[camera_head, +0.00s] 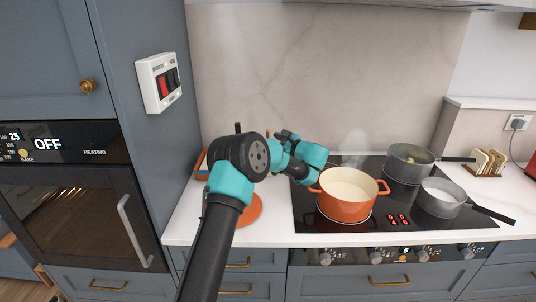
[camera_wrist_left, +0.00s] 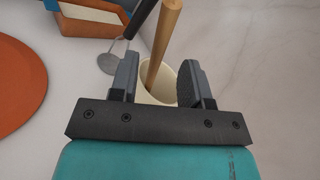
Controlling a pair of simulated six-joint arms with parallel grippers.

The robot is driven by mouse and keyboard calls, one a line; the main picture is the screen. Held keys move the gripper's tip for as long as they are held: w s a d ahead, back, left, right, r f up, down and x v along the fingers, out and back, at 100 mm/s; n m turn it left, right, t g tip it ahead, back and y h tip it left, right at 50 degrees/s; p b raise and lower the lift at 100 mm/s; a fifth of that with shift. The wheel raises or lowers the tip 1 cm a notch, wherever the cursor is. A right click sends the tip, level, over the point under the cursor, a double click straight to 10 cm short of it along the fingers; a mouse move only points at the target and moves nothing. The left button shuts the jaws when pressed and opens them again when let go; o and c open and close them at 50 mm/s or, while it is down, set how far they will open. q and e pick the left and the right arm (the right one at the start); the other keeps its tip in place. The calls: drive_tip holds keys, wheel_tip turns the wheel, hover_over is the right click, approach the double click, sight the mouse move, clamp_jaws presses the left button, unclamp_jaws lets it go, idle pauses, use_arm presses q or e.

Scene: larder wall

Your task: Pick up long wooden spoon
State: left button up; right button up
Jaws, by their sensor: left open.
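The long wooden spoon (camera_wrist_left: 166,38) shows in the left wrist view as a light brown wooden handle. It stands tilted in a cream-coloured holder (camera_wrist_left: 161,90), and its lower end is hidden inside. My left gripper (camera_wrist_left: 158,68) is open, with one finger on each side of the holder and the handle between them in the picture. I cannot tell whether either finger touches the spoon. In the head view my left gripper (camera_head: 287,137) is at the back of the counter, left of the hob, and my arm hides most of the holder. My right gripper is not in view.
A black-handled utensil (camera_wrist_left: 141,20) leans close beside the spoon. An orange-brown container (camera_wrist_left: 90,22) and a round orange mat (camera_wrist_left: 15,85) lie left. A steaming orange pot (camera_head: 347,210) stands on the hob, right of my arm, with grey pans (camera_head: 442,205) beyond.

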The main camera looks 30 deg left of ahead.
use_arm(q)
drive_tip(key=shift+a, duration=0.25)
drive_tip(key=a, duration=0.3)
drive_tip(key=w+a, duration=0.1)
drive_tip(key=a, duration=0.1)
drive_tip(key=shift+f, duration=0.35)
drive_tip(key=shift+s, duration=0.1)
clamp_jaws()
idle(0.4)
